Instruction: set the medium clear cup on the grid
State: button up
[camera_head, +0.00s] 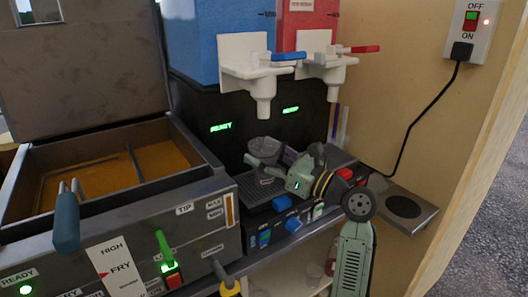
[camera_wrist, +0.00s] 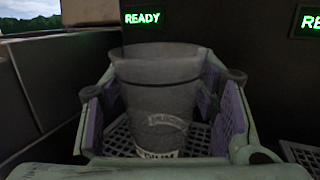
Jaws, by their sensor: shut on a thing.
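The medium clear cup (camera_head: 264,147) is a see-through grey cup, upright under the blue-levered nozzle. In the wrist view the cup (camera_wrist: 158,100) stands between my gripper's two purple pads, with lettering on its front partly cut off. My gripper (camera_head: 271,162) is shut around the cup's sides. The dark slotted grid (camera_head: 262,190) lies beneath and in front of the cup; the grid (camera_wrist: 118,140) also shows around its base in the wrist view. I cannot tell whether the cup's bottom touches the grid.
A white nozzle with a blue lever (camera_head: 288,57) hangs above the cup; one with a red lever (camera_head: 365,49) is to its right. An open fryer (camera_head: 100,170) stands at the left. A wall switch (camera_head: 470,32) has a cord hanging down.

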jog(key=o, duration=0.9)
jog(key=shift+c, duration=0.2)
